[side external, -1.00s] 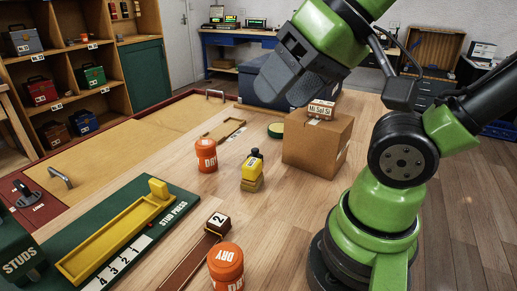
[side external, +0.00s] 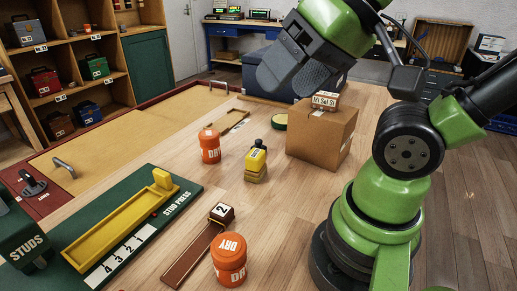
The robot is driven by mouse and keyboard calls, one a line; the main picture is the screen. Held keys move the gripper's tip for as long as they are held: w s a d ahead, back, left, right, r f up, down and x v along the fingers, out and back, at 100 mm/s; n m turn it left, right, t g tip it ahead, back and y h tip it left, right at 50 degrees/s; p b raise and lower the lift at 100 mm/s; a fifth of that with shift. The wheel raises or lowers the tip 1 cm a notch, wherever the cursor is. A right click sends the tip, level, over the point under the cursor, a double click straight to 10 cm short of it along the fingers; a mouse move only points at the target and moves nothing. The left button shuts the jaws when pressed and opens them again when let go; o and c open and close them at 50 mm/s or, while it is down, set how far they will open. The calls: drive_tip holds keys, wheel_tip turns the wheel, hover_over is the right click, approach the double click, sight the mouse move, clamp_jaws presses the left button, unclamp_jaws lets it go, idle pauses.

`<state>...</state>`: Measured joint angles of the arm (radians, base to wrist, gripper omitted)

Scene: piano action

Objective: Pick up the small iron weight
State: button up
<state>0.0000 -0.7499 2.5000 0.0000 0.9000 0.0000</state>
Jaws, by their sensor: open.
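My gripper (side external: 285,84) hangs from the green arm at upper centre, tilted down to the left. It is open and I see nothing held in it. It appears above and in front of the blue chest, left of the cardboard box, in the picture. I cannot clearly make out a small iron weight. A small yellow bottle with a dark cap (side external: 256,157) stands on a yellowish block (side external: 256,175) on the wooden table, below the gripper in the picture.
Orange DRY jars (side external: 210,147) (side external: 229,262) stand on the table. A cardboard box (side external: 318,137) carries a small labelled box (side external: 325,100). The green stud press board (side external: 140,215) is at left. Bare table separates these.

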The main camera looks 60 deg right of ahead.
drive_tip(key=shift+w, duration=0.1)
drive_tip(key=n+g+h, duration=0.2)
drive_tip(key=g, duration=0.5)
hover_over(259, 140)
drive_tip(key=f, duration=2)
drive_tip(key=shift+a+f, duration=0.15)
drive_tip(key=shift+a, duration=0.25)
drive_tip(key=f, duration=0.4)
drive_tip(key=shift+d+f, duration=0.2)
drive_tip(key=shift+f, duration=0.05)
drive_tip(key=shift+d+f, duration=0.2)
drive_tip(key=shift+f, duration=2.8)
drive_tip(key=c, duration=1.1)
